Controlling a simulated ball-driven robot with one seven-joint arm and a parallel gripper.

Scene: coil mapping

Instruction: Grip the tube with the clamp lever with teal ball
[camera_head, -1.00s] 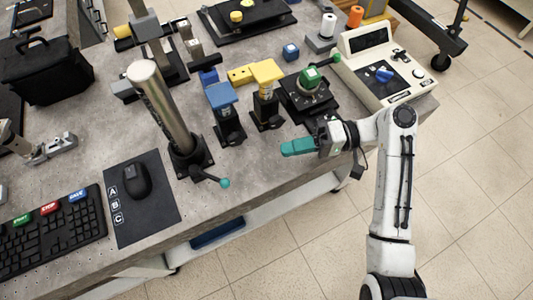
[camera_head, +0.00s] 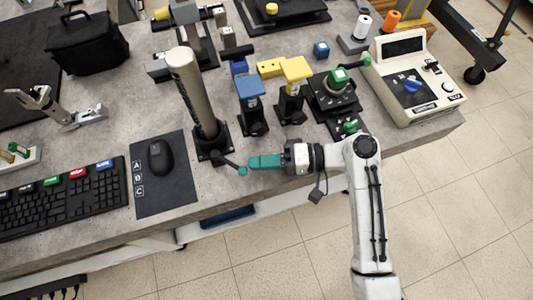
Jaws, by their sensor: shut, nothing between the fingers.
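The tube (camera_head: 190,92) is a tall grey metal cylinder, slightly tilted in view, standing in a black clamp base (camera_head: 211,146) near the table's front edge. The clamp lever (camera_head: 230,163) is a dark rod reaching right from the base and ends in a teal ball (camera_head: 242,171). My gripper (camera_head: 252,163), with teal fingers, is shut and empty. It points left, with its tips right beside the ball. Whether the tips touch the ball, I cannot tell.
Blue (camera_head: 250,88) and yellow (camera_head: 296,70) topped stands are behind my gripper. A mouse (camera_head: 160,158) on a black mat and a keyboard (camera_head: 70,205) lie left. A beige control box (camera_head: 415,85) stands right. The table's front edge runs just below my gripper.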

